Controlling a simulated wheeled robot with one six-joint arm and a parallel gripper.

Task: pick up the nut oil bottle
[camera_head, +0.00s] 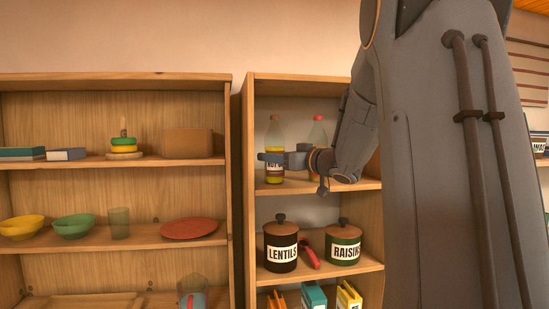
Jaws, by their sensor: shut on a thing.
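The nut oil bottle (274,136) stands upright on the upper shelf of the right-hand shelf unit, near its left side. It is clear with a red cap and yellow contents, and its dark label is partly hidden by my gripper. My gripper (272,158) reaches in from the right and is shut on the bottle at mid-height. The bottle's base looks to be at the shelf surface; I cannot tell whether it touches.
A second red-capped bottle (317,133) stands just right, partly behind my arm. Below are the lentils jar (281,248), the raisins jar (343,246) and a red object (309,255). The shelf unit's left side wall (249,190) is close to the held bottle.

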